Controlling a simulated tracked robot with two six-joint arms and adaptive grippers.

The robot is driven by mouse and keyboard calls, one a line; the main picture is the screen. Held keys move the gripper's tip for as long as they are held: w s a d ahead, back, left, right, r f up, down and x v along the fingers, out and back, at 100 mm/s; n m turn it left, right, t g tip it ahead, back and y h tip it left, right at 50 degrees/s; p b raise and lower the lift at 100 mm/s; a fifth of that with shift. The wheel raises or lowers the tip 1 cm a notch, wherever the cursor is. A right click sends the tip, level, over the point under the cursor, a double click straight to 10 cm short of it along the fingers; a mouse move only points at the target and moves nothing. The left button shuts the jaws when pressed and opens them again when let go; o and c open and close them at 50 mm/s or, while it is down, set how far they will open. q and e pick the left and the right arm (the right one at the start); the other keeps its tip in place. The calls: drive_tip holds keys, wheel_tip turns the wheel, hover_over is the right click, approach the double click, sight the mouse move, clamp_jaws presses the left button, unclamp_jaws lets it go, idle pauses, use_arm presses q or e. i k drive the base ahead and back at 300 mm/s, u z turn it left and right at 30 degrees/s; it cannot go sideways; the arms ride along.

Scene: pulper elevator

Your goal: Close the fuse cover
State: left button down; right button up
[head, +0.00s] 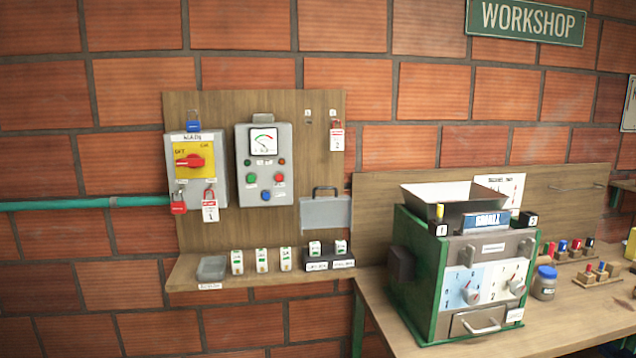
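A plain grey plate-like box (325,214) with a dark handle at its top is at the lower right of the wooden wall board; it looks like the fuse cover, but I cannot tell whether it is open or shut. Several small white fuse-like blocks (261,261) with green marks stand on the shelf below. Two more sit in a dark holder (342,264) under the grey box. Neither of my grippers is in the head view.
The board (225,105) carries a yellow switch box with a red knob (190,161), a grey meter box (265,192), and red padlocks with tags. A grey tray (212,267) sits on the shelf's left. A green-framed machine (428,270) stands on the bench at right.

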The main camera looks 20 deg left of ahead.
sight(301, 200)
drive_tip(key=z, duration=0.05)
drive_tip(key=i, duration=1)
drive_tip(key=u, duration=0.1)
